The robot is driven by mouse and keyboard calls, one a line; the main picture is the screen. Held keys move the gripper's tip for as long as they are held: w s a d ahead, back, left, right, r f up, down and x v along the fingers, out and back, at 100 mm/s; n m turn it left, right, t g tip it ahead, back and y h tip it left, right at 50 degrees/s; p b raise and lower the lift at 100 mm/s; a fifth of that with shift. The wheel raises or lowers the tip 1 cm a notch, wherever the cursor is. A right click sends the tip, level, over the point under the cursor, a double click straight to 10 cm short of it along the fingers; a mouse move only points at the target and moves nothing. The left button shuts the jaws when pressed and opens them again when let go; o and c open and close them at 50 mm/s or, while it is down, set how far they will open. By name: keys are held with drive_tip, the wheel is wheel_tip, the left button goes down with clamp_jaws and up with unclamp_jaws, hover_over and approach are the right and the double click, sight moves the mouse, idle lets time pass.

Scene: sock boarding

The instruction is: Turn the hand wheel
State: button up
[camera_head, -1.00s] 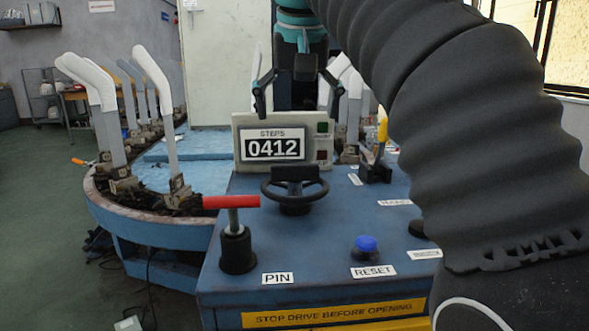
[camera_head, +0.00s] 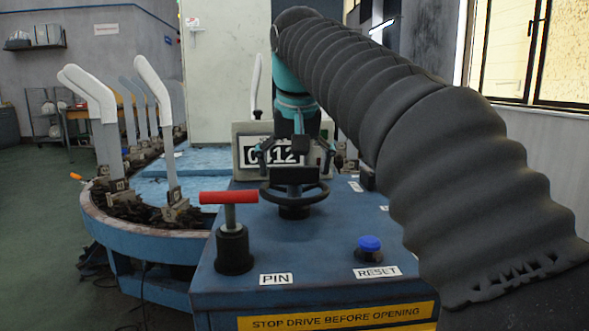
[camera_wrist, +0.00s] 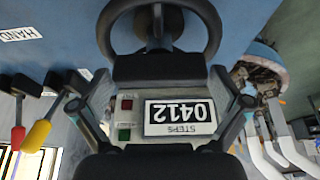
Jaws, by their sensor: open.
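The black hand wheel (camera_head: 294,195) lies flat on a short post on top of the blue console (camera_head: 225,283). A dark block-like part stands up at the wheel's rear side. My gripper (camera_head: 295,160) is open just behind and above the wheel, in front of the counter box. Whether a finger touches the wheel, I cannot tell.
The counter box (camera_head: 243,133) reads 0412 in the wrist view. A red T-handled pin (camera_head: 229,198) stands left of the wheel; a blue reset button (camera_head: 369,243) is at front right. Yellow and red levers show in the wrist view (camera_wrist: 36,136). White sock forms (camera_head: 152,85) stand at left.

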drive_tip(key=shift+c, duration=0.3)
drive_tip(key=c, duration=0.7)
